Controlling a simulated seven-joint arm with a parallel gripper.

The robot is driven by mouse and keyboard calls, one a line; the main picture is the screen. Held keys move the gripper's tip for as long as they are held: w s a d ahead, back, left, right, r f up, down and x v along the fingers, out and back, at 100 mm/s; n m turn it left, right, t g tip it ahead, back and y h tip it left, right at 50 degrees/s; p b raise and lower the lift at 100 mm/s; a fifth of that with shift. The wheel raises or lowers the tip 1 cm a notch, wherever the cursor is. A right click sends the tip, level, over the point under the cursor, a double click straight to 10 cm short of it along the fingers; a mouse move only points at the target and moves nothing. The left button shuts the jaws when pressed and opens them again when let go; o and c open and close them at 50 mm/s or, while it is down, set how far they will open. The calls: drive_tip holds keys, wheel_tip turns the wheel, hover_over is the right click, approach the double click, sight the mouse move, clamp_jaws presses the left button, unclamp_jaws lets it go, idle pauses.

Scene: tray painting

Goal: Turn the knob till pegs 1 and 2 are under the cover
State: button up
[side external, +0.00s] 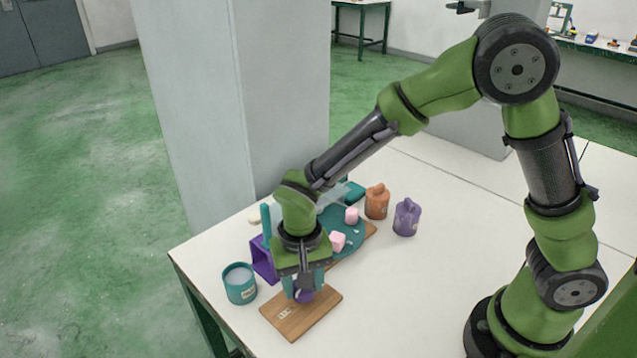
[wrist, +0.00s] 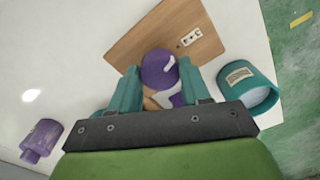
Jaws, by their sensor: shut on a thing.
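A purple knob (side external: 304,297) with a white line on top sits on the wooden board (side external: 299,319); the knob also shows in the wrist view (wrist: 157,66). My gripper (side external: 303,288) points down at it, and its teal fingers are shut on the knob's sides. Behind my gripper lies a teal disc (side external: 347,226) with two pink blocks, one nearer (side external: 337,242) and one farther (side external: 351,215). They may be the pegs; I cannot read numbers on them. A clear, pale piece (side external: 331,197), perhaps the cover, stands over the disc's far left part, which my arm partly hides.
A teal cup (side external: 240,284) stands left of the board, close to a purple stand (side external: 262,259). An orange jug (side external: 377,203) and a purple jug (side external: 407,217) stand right of the disc. The table is clear to the right of the board.

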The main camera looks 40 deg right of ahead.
drive_tip(key=shift+m, duration=1.6)
drive_tip(key=o, duration=1.1)
drive_tip(key=shift+c, duration=0.2)
drive_tip(key=shift+r, duration=0.1)
wheel_tip(320, 180, up, 17)
